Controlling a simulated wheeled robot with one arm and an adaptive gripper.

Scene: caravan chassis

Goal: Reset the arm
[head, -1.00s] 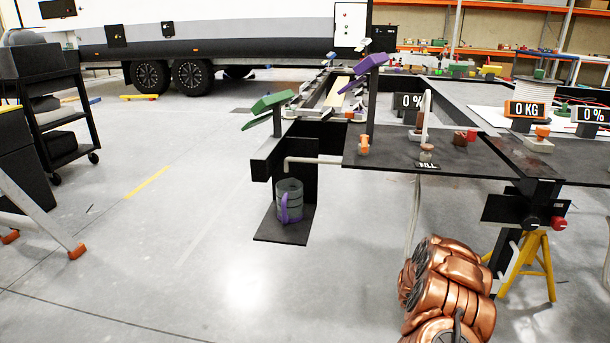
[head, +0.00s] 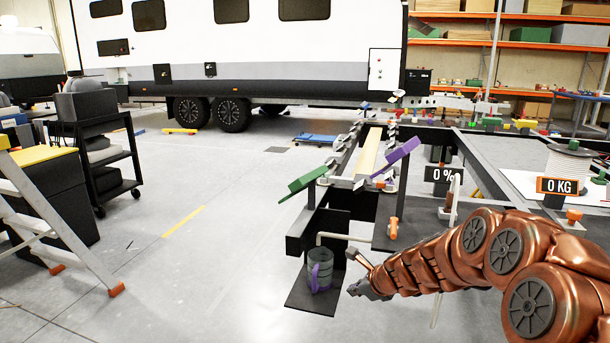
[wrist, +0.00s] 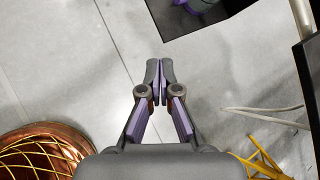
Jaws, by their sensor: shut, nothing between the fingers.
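My copper-coloured arm (head: 470,245) reaches in from the right of the head view and stretches leftward. My gripper (head: 358,289) is at its left end, just right of the small black platform with the grey-green cylinder. In the wrist view my gripper (wrist: 160,62) has its fingertips together, with nothing between them, above bare floor. The grey-green cylinder (head: 325,277) with a purple handle stands on the black platform (head: 310,300). A corner of that platform also shows at the top of the wrist view (wrist: 215,18).
The dark chassis bench (head: 418,225) stands behind my arm, with a green lever (head: 306,180) and a purple lever (head: 400,155). An orange-footed ladder (head: 60,235) and a black cart (head: 105,160) stand at the left. The floor between is open. Yellow stand legs (wrist: 262,162) show in the wrist view.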

